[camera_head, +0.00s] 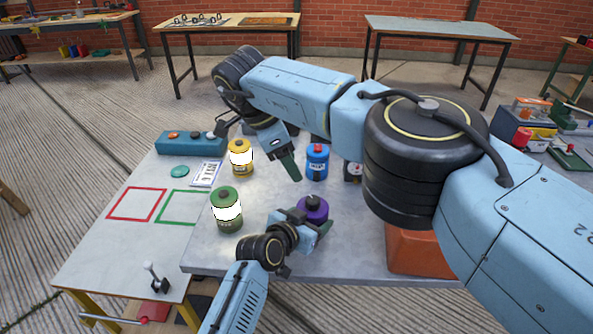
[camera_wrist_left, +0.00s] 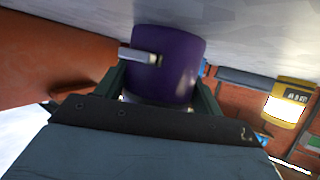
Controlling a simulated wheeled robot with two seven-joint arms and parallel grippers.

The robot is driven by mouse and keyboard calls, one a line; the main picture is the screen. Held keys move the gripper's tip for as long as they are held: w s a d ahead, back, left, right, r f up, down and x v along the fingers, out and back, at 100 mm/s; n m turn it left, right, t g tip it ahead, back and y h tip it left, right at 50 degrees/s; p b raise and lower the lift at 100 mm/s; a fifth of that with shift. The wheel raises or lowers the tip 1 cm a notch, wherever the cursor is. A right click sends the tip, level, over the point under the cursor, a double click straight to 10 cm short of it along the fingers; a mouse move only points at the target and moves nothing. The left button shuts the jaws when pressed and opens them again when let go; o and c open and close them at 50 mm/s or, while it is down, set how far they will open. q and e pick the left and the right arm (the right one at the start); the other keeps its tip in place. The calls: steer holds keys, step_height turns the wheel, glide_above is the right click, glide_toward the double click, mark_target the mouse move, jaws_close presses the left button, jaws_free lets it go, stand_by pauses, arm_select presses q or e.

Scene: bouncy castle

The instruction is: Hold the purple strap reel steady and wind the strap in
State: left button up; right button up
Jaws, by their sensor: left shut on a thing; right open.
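The purple strap reel (camera_head: 313,208) stands on the grey table, its dark top knob showing. My left gripper (camera_head: 306,226) is shut around its near side. The left wrist view shows the reel (camera_wrist_left: 180,62) between the two green fingers, with a short pale strip, perhaps the strap end, sticking out of a dark slot in its side. My right gripper (camera_head: 284,162) is open and empty, pointing down over the table behind the reel, between the yellow and blue canisters. It is apart from the reel, and its far finger is mostly hidden.
A green canister (camera_head: 226,212) stands left of the reel, a yellow one (camera_head: 240,160) behind left, and a blue one (camera_head: 317,163) behind it. An orange-red box (camera_head: 418,250) is on the right, partly behind my right arm. The left table part has red and green outlined squares.

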stand_by(0.3)
arm_select(q)
steer(key=o, duration=1.4)
steer(key=shift+c, duration=0.2)
